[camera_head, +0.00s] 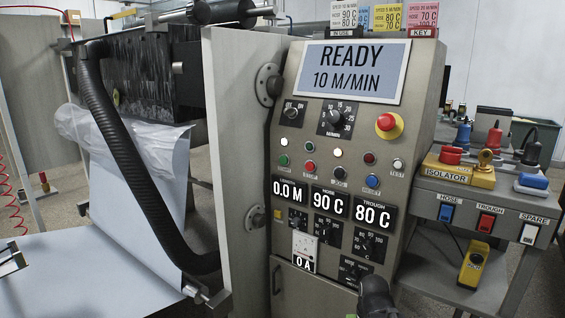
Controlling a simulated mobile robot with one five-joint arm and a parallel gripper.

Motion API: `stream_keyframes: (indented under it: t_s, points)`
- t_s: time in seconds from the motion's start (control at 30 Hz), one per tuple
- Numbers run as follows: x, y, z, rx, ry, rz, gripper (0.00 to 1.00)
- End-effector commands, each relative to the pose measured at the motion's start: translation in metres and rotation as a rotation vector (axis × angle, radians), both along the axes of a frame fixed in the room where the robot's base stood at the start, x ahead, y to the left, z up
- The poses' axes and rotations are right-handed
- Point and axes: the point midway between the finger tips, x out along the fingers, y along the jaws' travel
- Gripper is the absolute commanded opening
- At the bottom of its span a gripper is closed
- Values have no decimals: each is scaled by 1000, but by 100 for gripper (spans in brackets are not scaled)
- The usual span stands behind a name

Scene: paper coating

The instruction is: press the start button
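The grey control panel (330,200) stands upright in the middle. A green button (283,160) is at the left end of its button row, under a lit white lamp (283,142); its small label is hard to read but appears to say START. A red button (310,166), a black button (340,172), a blue button (372,181) and a white button labelled TEST (398,165) sit to its right. The display (351,70) reads READY, 10 M/MIN. A dark rounded part (376,294) at the bottom edge may be my gripper, below and right of the green button; no fingertips show.
A red emergency button (386,122) on a yellow base is at the panel's upper right. A side console (460,205) with an isolator and switches stands at right. A thick black hose (125,165) and a pale sheet (140,195) are at left. Space before the green button looks clear.

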Motion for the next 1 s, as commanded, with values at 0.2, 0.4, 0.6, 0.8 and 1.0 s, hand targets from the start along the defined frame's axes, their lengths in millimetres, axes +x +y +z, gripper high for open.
stream_keyframes:
  t_s: [0.2, 0.4, 0.6, 0.8, 1.0]
  points:
    - [0, 0, 0, 0, 0, 0, 28]
    - [0, 0, 0, 0, 0, 0, 2]
    - [0, 0, 0, 0, 0, 0, 0]
    - [0, 0, 0, 0, 0, 0, 0]
    - [0, 0, 0, 0, 0, 0, 0]
